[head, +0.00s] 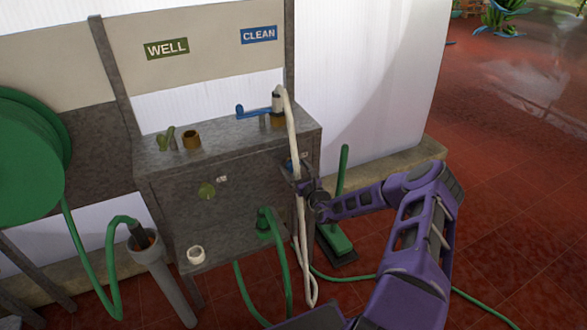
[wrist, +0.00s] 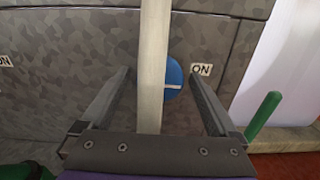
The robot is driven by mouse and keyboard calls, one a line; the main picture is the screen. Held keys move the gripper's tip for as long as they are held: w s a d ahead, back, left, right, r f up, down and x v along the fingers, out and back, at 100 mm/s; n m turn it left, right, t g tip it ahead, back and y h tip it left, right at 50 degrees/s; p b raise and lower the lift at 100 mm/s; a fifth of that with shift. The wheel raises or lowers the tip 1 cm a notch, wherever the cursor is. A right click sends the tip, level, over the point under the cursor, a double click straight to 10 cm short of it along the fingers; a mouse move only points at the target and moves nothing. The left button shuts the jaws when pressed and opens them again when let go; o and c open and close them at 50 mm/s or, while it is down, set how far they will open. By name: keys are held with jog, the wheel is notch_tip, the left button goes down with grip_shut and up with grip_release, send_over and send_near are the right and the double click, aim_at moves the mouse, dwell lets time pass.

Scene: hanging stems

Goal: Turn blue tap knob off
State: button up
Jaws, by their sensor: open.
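The blue tap knob (wrist: 174,82) is a round blue disc on the grey cabinet front, with a white line lying about level and pointing toward an "ON" label (wrist: 201,69). I cannot tell whether the fingertips touch the panel.
The pale hose (head: 297,215) runs down from the blue-handled tap (head: 277,104) under the "CLEAN" sign (head: 259,35). A green knob (head: 206,190) sits left on the cabinet (head: 230,148). Green hoses (head: 283,262) and a green-handled broom (head: 341,195) stand near my arm. Red floor is open at right.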

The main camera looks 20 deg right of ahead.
jog(key=shift+w, duration=0.4)
jog(key=c, duration=1.3)
